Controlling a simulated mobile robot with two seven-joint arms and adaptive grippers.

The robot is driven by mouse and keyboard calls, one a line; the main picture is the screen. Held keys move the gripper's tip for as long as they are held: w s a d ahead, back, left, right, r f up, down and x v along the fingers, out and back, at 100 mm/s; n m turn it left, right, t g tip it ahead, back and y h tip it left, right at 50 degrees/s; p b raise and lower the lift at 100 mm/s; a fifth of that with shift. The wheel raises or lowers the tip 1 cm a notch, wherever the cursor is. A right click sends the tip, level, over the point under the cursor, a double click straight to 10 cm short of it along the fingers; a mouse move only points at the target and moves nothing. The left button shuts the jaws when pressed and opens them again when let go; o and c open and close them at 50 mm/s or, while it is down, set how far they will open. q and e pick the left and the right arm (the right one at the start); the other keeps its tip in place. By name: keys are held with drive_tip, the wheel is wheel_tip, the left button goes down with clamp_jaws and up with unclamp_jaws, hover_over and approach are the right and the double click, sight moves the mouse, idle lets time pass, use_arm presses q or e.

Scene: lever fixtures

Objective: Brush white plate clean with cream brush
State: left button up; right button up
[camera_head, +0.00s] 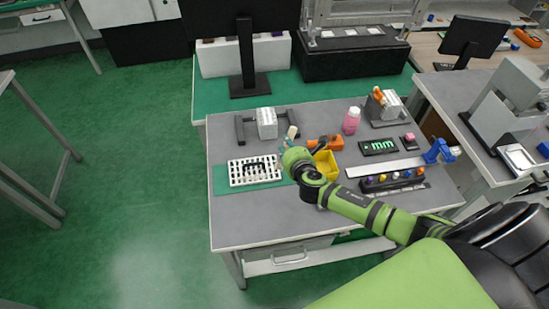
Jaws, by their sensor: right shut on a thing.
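The white plate (236,172) is a slotted, perforated white piece lying on a green mat at the left of the grey table. Dark marks show across its middle. My right arm reaches in from the right, and its gripper (288,143) is above the table, just behind and right of the plate. The gripper is shut on the cream brush (292,131), whose pale end sticks up above the fingers. The rest of the brush is hidden or too small to make out. The brush looks apart from the plate. My left gripper is not in view.
A grey block in a dark stand (267,124) is behind the plate. A yellow bin (326,163), an orange tool (336,143) and a pink bottle (351,121) stand close to my right gripper. The table's front left (250,220) is clear.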

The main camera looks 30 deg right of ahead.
drive_tip(key=shift+a, duration=0.1)
drive_tip(key=shift+a+b, duration=0.1)
drive_tip(key=shift+b, duration=0.25)
drive_tip(key=r+t+h+b, duration=0.2)
drive_tip(key=b, duration=0.1)
drive_tip(key=r+t+h+b, duration=0.1)
drive_tip(key=b, duration=0.1)
drive_tip(key=shift+w+a+m, duration=0.2)
drive_tip(key=shift+a+m, duration=0.1)
drive_tip(key=shift+a, duration=0.05)
drive_tip(key=shift+s+r+t+h+b, duration=0.1)
drive_tip(key=shift+r+t+h+b, duration=0.2)
drive_tip(key=shift+b, duration=0.1)
wheel_tip(320, 180, down, 5)
drive_tip(key=b, duration=0.4)
drive_tip(key=shift+r, duration=0.15)
